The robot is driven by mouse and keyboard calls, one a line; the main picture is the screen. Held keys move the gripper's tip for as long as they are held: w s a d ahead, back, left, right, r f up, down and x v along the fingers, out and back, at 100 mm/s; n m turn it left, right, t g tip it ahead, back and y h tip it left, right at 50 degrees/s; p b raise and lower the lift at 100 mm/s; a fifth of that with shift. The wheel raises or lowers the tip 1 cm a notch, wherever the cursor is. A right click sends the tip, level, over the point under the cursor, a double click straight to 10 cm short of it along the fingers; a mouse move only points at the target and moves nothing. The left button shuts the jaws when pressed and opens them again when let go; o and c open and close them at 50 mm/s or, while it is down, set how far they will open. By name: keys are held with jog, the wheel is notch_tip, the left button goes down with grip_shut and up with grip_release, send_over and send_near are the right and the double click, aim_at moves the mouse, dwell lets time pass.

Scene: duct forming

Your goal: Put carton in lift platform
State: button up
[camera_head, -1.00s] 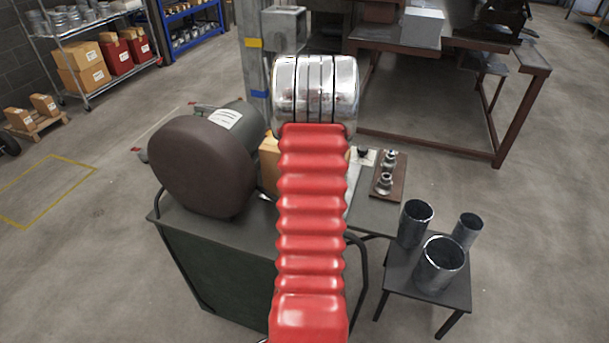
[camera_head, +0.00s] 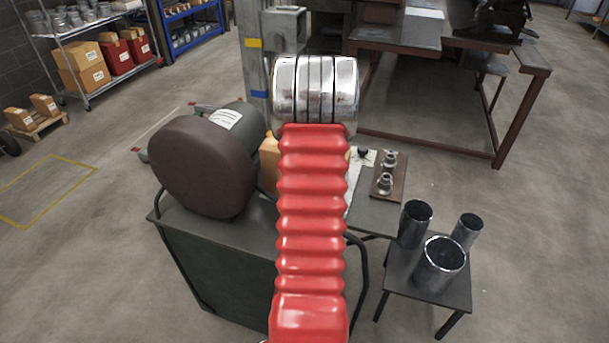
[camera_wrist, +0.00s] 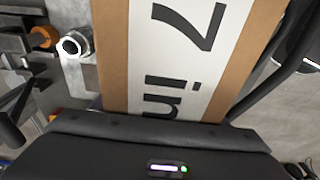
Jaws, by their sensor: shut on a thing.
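The carton (camera_wrist: 112,50) is brown cardboard with a white label reading "7 in". It fills the upper middle of the wrist view, right in front of my gripper (camera_wrist: 160,140), which is shut on it. My gripper's fingertips are not clearly seen. In the head view, a tan edge of a carton (camera_head: 268,165) shows to the left of my red arm, which hides the rest and my gripper. I cannot clearly make out the lift platform; a grey upright column (camera_head: 254,60) with yellow and blue bands stands behind my arm.
A dark green cabinet (camera_head: 215,250) carries a large brown-faced drum (camera_head: 200,165) on the left. A small table (camera_head: 400,285) with several metal tubes stands at right. A brown board (camera_head: 388,175) with metal fittings lies nearby. Open floor lies at far left and right.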

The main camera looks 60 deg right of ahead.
jog(key=shift+r, duration=0.1)
notch_tip(320, 180, up, 18)
jog(key=shift+f, duration=0.2)
jog(key=shift+r, duration=0.2)
dwell(0.4)
jog(key=shift+s, duration=0.15)
dwell(0.8)
